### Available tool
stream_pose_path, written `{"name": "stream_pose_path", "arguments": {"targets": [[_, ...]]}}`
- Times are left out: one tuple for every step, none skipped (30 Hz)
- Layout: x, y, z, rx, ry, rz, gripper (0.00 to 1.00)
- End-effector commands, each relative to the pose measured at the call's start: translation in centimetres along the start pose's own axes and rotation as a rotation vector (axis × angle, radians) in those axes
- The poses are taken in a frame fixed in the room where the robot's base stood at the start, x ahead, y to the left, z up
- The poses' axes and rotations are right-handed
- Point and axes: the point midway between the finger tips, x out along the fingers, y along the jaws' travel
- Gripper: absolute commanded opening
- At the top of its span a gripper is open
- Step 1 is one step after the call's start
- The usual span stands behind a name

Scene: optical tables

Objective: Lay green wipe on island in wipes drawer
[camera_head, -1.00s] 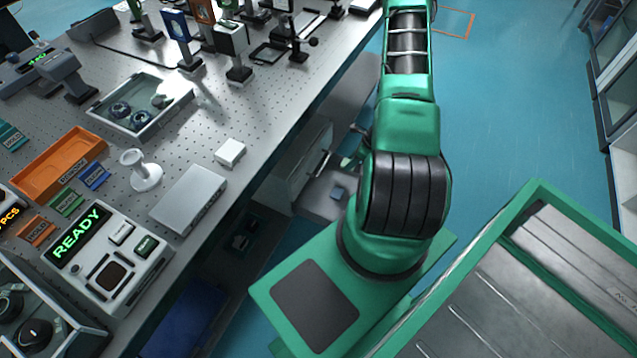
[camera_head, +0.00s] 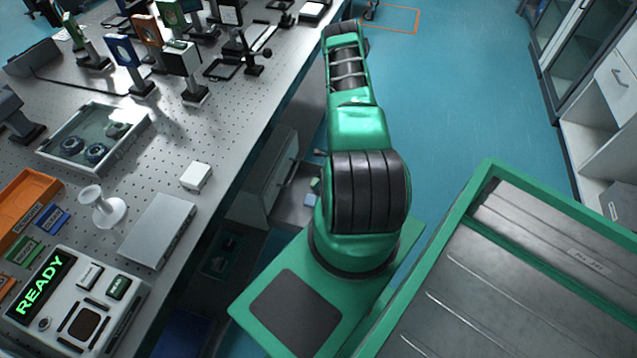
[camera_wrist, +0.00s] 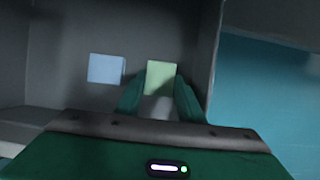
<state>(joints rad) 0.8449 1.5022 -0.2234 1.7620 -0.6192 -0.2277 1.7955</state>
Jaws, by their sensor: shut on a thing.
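My gripper (camera_wrist: 160,88) is shut on the green wipe (camera_wrist: 161,74), a small pale green square between its fingertips. The green wipe also shows in the head view (camera_head: 315,184), just left of my arm. The open grey drawer (camera_head: 287,212) is in the side of the table, and the wrist view shows its inside (camera_wrist: 65,65). A light blue wipe (camera_wrist: 106,69) lies in it, left of the green one. Whether the green wipe touches the drawer floor, I cannot tell. In the head view my arm hides the gripper and part of the drawer.
The perforated table (camera_head: 150,185) on the left holds a white block (camera_head: 196,176), a grey box (camera_head: 157,231), a READY device (camera_head: 75,305) and optics mounts. Cabinets (camera_head: 590,110) stand at the right.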

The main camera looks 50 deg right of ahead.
Motion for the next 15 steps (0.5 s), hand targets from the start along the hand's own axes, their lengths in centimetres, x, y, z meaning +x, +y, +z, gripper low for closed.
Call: {"name": "stream_pose_path", "arguments": {"targets": [[0.34, 0.04, -0.14, -0.001, 0.000, 0.001, 0.11], [0.39, 0.03, -0.16, 0.000, 0.000, 0.000, 0.11], [0.40, 0.00, -0.15, 0.000, 0.000, 0.000, 0.11], [0.37, 0.00, -0.14, 0.000, 0.000, 0.000, 0.11], [0.36, -0.01, -0.14, 0.000, 0.000, 0.000, 0.11], [0.35, 0.00, -0.14, 0.000, 0.000, 0.000, 0.11], [0.35, 0.00, -0.14, 0.000, 0.000, 0.000, 0.11], [0.35, 0.00, -0.15, 0.000, 0.000, 0.000, 0.11], [0.38, 0.00, -0.17, 0.000, 0.000, 0.000, 0.11], [0.43, 0.00, -0.20, 0.000, 0.000, 0.000, 0.11], [0.50, 0.00, -0.24, 0.000, 0.000, 0.000, 0.11], [0.46, -0.01, -0.22, 0.000, 0.000, 0.000, 0.44], [0.46, -0.01, -0.21, 0.000, 0.000, 0.000, 0.51], [0.45, -0.01, -0.21, 0.000, 0.000, 0.000, 0.53], [0.45, -0.01, -0.20, 0.000, 0.000, 0.000, 0.53]]}}
